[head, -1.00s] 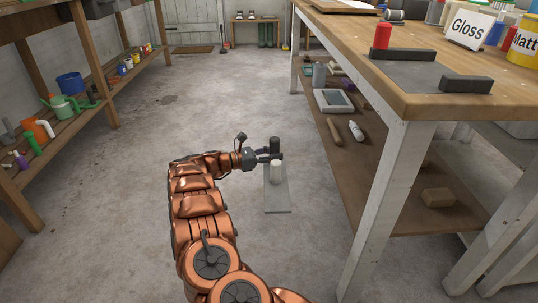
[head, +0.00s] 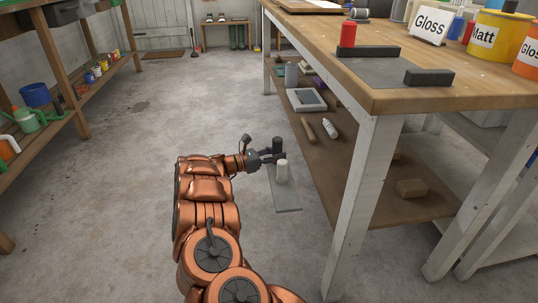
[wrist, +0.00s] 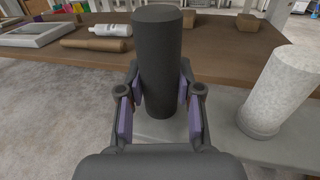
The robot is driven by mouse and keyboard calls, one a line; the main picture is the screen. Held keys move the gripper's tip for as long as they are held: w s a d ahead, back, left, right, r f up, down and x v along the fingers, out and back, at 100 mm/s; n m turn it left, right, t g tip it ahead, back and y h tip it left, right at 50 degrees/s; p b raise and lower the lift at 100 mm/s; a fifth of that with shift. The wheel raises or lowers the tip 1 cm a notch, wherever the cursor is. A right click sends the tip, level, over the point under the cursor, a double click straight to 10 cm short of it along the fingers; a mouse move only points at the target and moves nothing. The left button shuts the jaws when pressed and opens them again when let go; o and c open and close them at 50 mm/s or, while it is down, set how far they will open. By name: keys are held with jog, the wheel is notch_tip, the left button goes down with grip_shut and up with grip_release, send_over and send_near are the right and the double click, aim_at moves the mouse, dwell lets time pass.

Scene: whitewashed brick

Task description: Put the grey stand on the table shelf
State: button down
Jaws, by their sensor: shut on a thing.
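The grey stand is a flat grey plate (head: 287,201) bearing a dark post (head: 278,146) and a pale speckled post (head: 282,172). My gripper (head: 268,156) is shut on the dark post. In the wrist view the jaws (wrist: 162,90) clasp it from both sides, with the pale post (wrist: 280,90) to the right and the plate (wrist: 225,128) below. The table shelf (head: 335,168) is the brown board under the workbench, to the right of the stand; it also shows behind the stand in the wrist view (wrist: 225,52). The plate's height above the floor is hard to judge.
The shelf holds a grey framed tray (head: 307,100), a wooden mallet-like tool (head: 308,129), a white bottle (head: 331,129) and a brown block (head: 411,188). A white table leg (head: 366,205) stands at its near corner. Bare floor (head: 130,200) lies left.

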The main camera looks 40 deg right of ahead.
jog(key=s+d, duration=0.4)
jog(key=d, duration=0.2)
jog(key=s+d, duration=0.4)
jog(key=d, duration=0.2)
jog(key=s+d, duration=0.4)
jog(key=d, duration=0.2)
jog(key=shift+s+d, duration=0.2)
jog(key=shift+d, duration=0.15)
jog(key=shift+f, duration=0.9)
jog(key=c, duration=0.7)
grip_release()
jog(key=shift+w+a+f, duration=0.1)
jog(key=v, duration=1.2)
